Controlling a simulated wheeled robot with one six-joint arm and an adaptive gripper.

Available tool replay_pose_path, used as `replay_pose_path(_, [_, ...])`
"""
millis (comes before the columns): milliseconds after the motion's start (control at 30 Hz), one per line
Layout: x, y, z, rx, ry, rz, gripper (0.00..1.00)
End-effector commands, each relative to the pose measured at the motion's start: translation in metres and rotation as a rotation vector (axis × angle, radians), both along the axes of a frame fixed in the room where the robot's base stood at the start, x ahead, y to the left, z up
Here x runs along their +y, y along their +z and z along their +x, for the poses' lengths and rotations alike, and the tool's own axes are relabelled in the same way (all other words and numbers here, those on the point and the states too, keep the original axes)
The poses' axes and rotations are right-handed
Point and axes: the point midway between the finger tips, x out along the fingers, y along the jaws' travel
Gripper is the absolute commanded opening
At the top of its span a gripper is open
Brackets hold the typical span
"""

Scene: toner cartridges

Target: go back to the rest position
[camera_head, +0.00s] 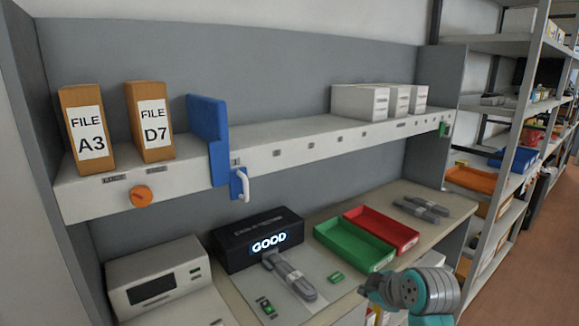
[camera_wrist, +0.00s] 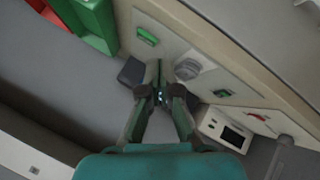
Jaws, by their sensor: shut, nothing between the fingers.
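My gripper (camera_wrist: 162,97) shows in the wrist view with its two dark fingers closed and nothing between them. It is in the air above the workbench, apart from the things below. In the head view, part of my teal and grey arm (camera_head: 415,290) is at the lower right, in front of the bench edge; the fingers cannot be made out there. A grey toner cartridge (camera_head: 290,276) lies in front of a black tester (camera_head: 257,240) whose display reads GOOD. The cartridge also shows beyond the fingers in the wrist view (camera_wrist: 188,68).
A green tray (camera_head: 353,243) and a red tray (camera_head: 381,229) look empty. Two grey cartridges (camera_head: 421,208) lie at the bench's right. A white device (camera_head: 155,278) stands at left. An upper shelf (camera_head: 290,153) holds files and white boxes. Racks stand at right beside open floor.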

Motion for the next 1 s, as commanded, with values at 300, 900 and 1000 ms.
replay_pose_path(300, [0.001, -0.022, -0.008, -0.005, -0.034, 0.026, 0.00])
replay_pose_path(900, [0.006, -0.125, -0.073, -0.046, -0.218, 0.162, 0.00])
replay_pose_path(1000, [0.006, -0.149, -0.096, -0.063, -0.270, 0.198, 0.00])
